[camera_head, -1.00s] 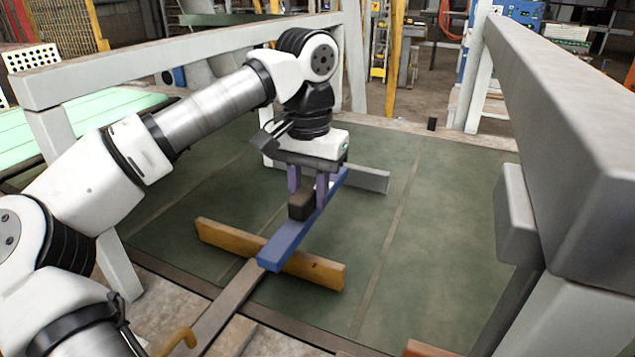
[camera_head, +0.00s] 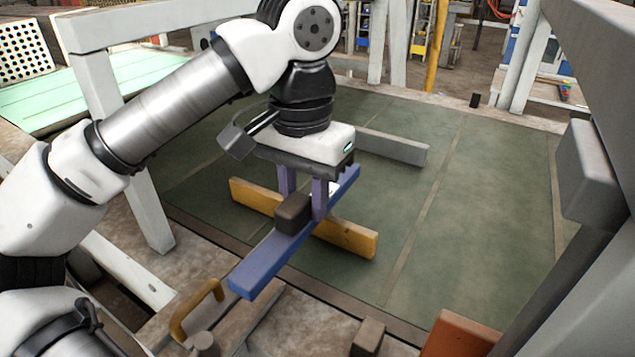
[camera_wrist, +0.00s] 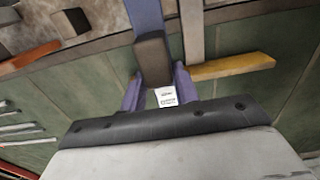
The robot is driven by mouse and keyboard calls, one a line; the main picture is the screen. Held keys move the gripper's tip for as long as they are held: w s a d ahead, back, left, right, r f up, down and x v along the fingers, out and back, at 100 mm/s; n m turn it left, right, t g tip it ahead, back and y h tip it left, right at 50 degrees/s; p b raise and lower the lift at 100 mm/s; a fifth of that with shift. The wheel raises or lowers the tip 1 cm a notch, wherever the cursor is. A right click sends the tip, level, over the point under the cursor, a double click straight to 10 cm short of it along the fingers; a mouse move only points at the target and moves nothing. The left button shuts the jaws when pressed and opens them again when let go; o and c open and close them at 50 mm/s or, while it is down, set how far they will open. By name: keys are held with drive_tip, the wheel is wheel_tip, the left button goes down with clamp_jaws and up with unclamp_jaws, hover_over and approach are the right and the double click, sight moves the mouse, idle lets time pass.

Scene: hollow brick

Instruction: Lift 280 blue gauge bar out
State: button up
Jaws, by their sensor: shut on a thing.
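The blue gauge bar (camera_head: 262,262) is a long flat bar with a dark brown block (camera_head: 292,213) on its top. My gripper (camera_head: 302,200) is shut on the bar at this block, its two purple fingers pointing down on either side. In the wrist view the blue bar (camera_wrist: 146,15) runs up past the dark block, and a white label (camera_wrist: 166,97) shows between the fingers. In the head view the bar passes above a yellow-orange bar (camera_head: 345,236). The height of the gap between them is hard to tell.
A grey bar (camera_head: 395,147) lies behind on the green floor (camera_head: 480,210). A pale frame post (camera_head: 130,165) stands left and a large grey beam and post (camera_head: 590,180) stand right. A yellow handle (camera_head: 196,310) and an orange block (camera_head: 465,335) are in front. The green floor at right is clear.

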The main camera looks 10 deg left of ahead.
drive_tip(key=s+a+p, duration=0.1)
drive_tip(key=s+a, duration=0.1)
drive_tip(key=s, duration=0.4)
drive_tip(key=s+a+p, duration=0.2)
drive_tip(key=s+a, duration=0.1)
drive_tip(key=s, duration=0.4)
drive_tip(key=shift+s+a, duration=0.2)
drive_tip(key=shift+a, duration=0.1)
drive_tip(key=shift+d, duration=0.1)
